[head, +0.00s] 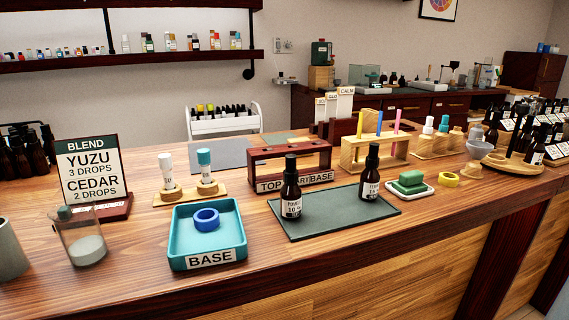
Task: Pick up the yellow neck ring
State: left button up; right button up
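A yellow neck ring (446,180) lies flat on the wooden counter (330,262), toward the right. A similar blue ring (207,219) lies inside the teal tray (236,262) labelled BASE. Neither of my grippers shows in the head view.
Two dark dropper bottles (291,188) stand on the dark green mat (330,222). A wooden rack (374,152) with coloured sticks stands behind the ring. A glass beaker (82,240) and the BLEND sign (90,170) stand left. The counter before the ring is clear.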

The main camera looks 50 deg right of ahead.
aim_at(447, 179)
jog(key=z, duration=2.55)
